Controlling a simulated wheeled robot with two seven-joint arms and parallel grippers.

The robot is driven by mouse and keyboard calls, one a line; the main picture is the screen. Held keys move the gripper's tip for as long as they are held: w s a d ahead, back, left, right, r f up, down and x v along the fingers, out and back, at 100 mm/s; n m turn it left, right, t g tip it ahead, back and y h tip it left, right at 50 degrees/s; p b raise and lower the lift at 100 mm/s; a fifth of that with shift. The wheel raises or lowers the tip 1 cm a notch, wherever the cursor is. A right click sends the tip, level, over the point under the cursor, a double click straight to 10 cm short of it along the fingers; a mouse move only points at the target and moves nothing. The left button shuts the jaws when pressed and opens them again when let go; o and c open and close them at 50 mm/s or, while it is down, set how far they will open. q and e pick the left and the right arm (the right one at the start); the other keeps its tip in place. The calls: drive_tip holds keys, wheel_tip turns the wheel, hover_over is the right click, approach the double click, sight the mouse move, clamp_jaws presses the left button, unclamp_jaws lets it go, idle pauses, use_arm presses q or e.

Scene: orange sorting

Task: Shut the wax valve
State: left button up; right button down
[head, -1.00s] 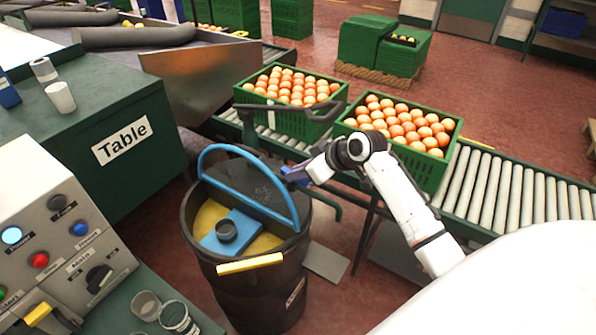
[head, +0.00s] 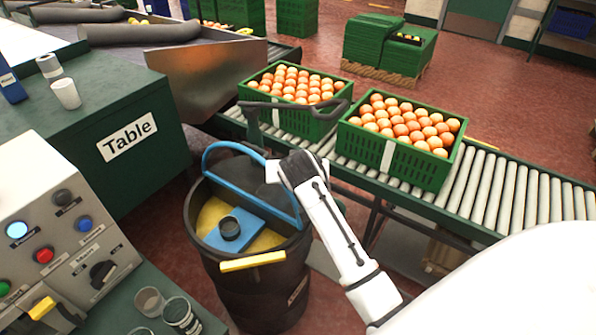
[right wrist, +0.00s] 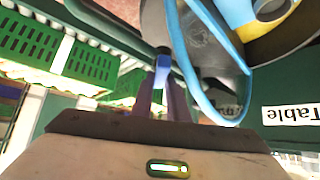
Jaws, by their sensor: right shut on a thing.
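A dark drum (head: 262,285) stands at centre, with yellow wax (head: 212,212), a blue block (head: 232,238) and a blue hoop (head: 207,153) at its top. My right gripper (head: 272,172) is at the drum's right rim, its fingertips mostly hidden by my wrist in the head view. In the right wrist view my right gripper's two fingers (right wrist: 163,98) are shut on a small blue lever (right wrist: 163,66), apparently the valve handle, with a dark pivot beside the drum wall. The lever is hidden in the head view. My left gripper is not in view.
Two green crates of oranges (head: 385,150) sit on the roller conveyor (head: 487,190) behind the drum. A dark bent bar (head: 300,108) rises between drum and crates. A green table (head: 60,125) and a control panel (head: 70,215) stand at left.

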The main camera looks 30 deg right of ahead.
drive_tip(key=shift+w+a+m+g+h, duration=0.15)
drive_tip(key=shift+m+g+h, duration=0.25)
drive_tip(key=shift+m, duration=0.25)
drive_tip(key=shift+a+m+g+h, duration=0.1)
drive_tip(key=shift+m+g+h, duration=0.25)
drive_tip(key=shift+m, duration=0.3)
drive_tip(key=shift+f, duration=0.1)
drive_tip(key=c, duration=1.7)
unclamp_jaws()
drive_tip(key=shift+d, duration=0.1)
